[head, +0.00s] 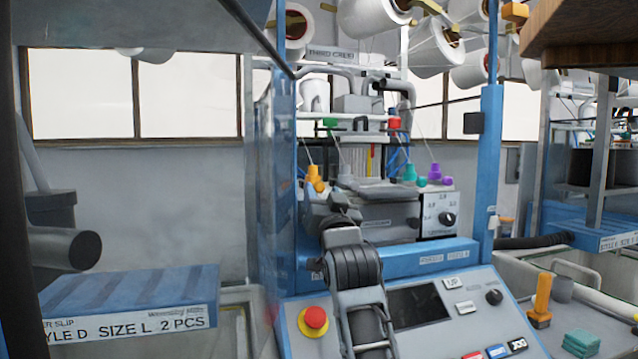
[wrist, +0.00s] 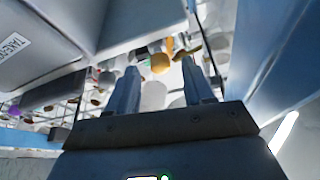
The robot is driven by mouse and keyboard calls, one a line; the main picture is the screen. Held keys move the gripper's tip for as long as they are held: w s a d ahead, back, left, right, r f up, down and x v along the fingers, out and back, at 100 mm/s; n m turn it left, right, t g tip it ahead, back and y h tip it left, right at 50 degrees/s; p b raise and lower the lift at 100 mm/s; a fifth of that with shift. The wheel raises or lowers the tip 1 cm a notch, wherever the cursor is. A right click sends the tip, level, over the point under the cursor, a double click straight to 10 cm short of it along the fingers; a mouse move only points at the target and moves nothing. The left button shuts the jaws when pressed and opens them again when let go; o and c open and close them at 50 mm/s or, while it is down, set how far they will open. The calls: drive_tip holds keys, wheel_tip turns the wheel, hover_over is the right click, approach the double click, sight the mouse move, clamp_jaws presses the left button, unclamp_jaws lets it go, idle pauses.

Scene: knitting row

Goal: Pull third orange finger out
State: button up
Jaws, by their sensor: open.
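Orange pieces (head: 315,178) stand on the left of the knitting machine's top in the head view, close beyond the end of my arm. I cannot tell how many there are or which is third. In the wrist view an orange rounded piece (wrist: 160,63) shows between and beyond the fingers of my gripper (wrist: 159,66). The gripper is open, and I see nothing held in it. How far the orange piece is from the fingertips is not clear. In the head view my own arm largely hides the gripper.
Teal (head: 410,173) and purple (head: 434,173) pieces stand right of the arm. A clear panel (head: 275,180) and a blue post (head: 489,170) flank the machine. The control panel (head: 415,310) with a red stop button (head: 316,317) lies in front. Yarn cones (head: 370,17) hang above.

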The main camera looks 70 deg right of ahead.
sight(320, 189)
drive_tip(key=shift+p+x, duration=0.35)
drive_tip(key=shift+x, duration=1.5)
drive_tip(key=shift+c, duration=0.5)
clamp_jaws()
